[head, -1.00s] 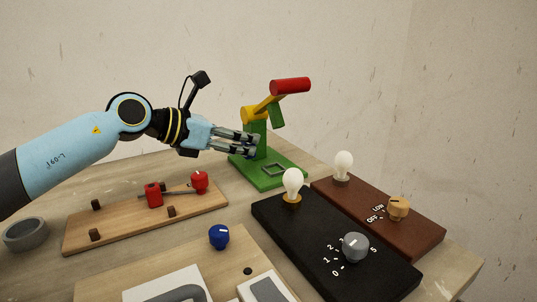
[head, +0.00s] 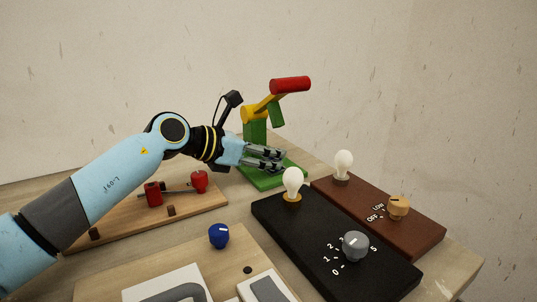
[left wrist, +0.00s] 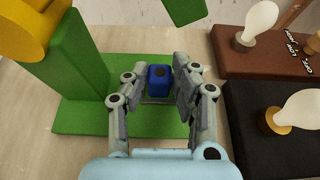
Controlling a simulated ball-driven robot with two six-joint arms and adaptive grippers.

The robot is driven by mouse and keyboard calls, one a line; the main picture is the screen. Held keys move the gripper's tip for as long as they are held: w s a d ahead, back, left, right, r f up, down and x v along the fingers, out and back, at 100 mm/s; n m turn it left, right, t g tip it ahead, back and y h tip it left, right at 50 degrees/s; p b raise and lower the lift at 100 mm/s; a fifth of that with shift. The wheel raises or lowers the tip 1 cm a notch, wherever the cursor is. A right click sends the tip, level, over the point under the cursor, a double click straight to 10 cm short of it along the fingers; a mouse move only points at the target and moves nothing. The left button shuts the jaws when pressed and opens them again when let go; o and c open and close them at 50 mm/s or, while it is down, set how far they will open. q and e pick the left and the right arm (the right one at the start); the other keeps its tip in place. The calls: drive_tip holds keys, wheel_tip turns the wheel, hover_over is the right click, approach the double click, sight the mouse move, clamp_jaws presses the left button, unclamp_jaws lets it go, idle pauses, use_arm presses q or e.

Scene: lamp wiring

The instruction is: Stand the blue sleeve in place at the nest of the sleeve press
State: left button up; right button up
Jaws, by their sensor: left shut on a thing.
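The sleeve press stands at the back of the table, with a green base (head: 247,176), a green post, a yellow pivot (head: 250,114) and a raised lever with a red handle (head: 290,85). My left gripper (head: 279,160) is over the base, in front of the post. In the left wrist view its fingers are shut on the small blue sleeve (left wrist: 159,79), which has a dark hole in its top and looks upright. The green base (left wrist: 85,118) lies below it. The nest is mostly hidden by my gripper, and I cannot tell whether the sleeve touches it.
A black board (head: 320,240) with a bulb and grey dial stands close right of the press base. A brown board (head: 420,232) with a bulb and tan knob is behind it. A wooden board (head: 125,227) with red parts and a blue knob (head: 219,236) are nearer.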

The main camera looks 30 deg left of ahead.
use_arm(q)
drive_tip(key=o, duration=0.9)
drive_tip(key=shift+r, duration=0.15)
drive_tip(key=p+v, duration=0.2)
drive_tip(key=v, duration=1)
drive_tip(key=shift+a, duration=0.1)
